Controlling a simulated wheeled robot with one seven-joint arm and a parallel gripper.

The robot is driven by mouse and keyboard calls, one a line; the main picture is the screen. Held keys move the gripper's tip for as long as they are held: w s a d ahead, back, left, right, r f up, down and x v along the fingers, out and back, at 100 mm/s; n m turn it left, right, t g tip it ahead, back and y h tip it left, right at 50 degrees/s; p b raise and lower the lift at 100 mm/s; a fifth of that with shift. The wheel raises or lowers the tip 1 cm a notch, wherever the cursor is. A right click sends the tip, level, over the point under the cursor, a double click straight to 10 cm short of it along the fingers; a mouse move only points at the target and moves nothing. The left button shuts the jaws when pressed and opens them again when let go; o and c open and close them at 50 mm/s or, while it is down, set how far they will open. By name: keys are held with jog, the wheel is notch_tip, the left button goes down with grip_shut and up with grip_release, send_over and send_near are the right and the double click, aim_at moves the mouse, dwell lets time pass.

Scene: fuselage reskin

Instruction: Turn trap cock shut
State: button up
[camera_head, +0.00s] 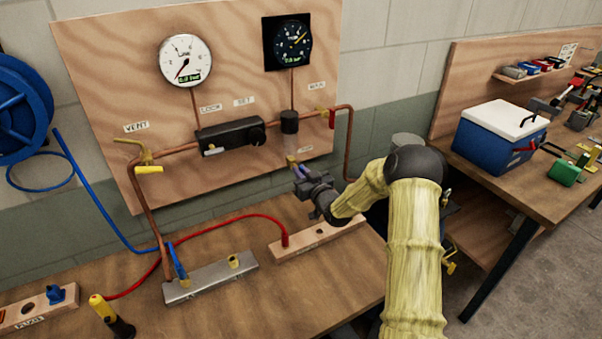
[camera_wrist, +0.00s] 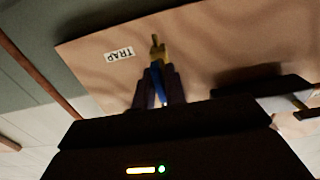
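The trap cock (camera_head: 291,160) is a small brass valve on the plywood panel, below the black-capped trap bowl. In the wrist view its brass body (camera_wrist: 157,48) stands beside the TRAP label (camera_wrist: 119,54). A narrow blue lever (camera_wrist: 160,88) extends from the brass body toward me. My gripper (camera_head: 300,173) is at the cock, with its fingers (camera_wrist: 159,85) on either side of the blue lever. Whether the fingers press on the lever is too dark and small to tell. The lever's near end is hidden by my gripper.
The plywood panel (camera_head: 95,65) also bears two gauges, a black regulator (camera_head: 230,137), a yellow-handled vent cock (camera_head: 148,168) and a red-handled main cock (camera_head: 332,118). Below, a metal manifold (camera_head: 210,278) and a wooden block (camera_head: 285,248) with a red hose lie on the bench. A blue cooler (camera_head: 500,135) stands right.

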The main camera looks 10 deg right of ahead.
jog(key=o, duration=0.4)
jog(key=shift+r, duration=0.2)
jog(key=shift+c, duration=0.2)
jog(key=shift+s+f, duration=0.1)
jog(key=b+v, duration=0.4)
jog(key=v, duration=1.3)
jog(key=shift+s, duration=0.1)
jog(key=s+a+m+g+h, duration=0.1)
jog(key=s+g+h, duration=0.1)
jog(key=s+g, duration=0.3)
jog(key=s+a+m+g+h+p, duration=0.1)
jog(key=s+g, duration=0.3)
jog(key=s, duration=0.6)
jog(key=s+a+r+m+g+h+p, duration=0.1)
jog(key=s+a+g+h, duration=0.1)
jog(key=s+g, duration=0.3)
jog(key=shift+s+a+r+g+h, duration=0.1)
jog(key=shift+s+a, duration=0.15)
jog(key=shift+s, duration=0.35)
jog(key=shift+s+a+g+h, duration=0.1)
jog(key=shift+s+a, duration=0.15)
jog(key=shift+s, duration=0.4)
jog(key=shift+s+a+g+h, duration=0.1)
jog(key=shift+s+a, duration=0.15)
jog(key=shift+s, duration=0.35)
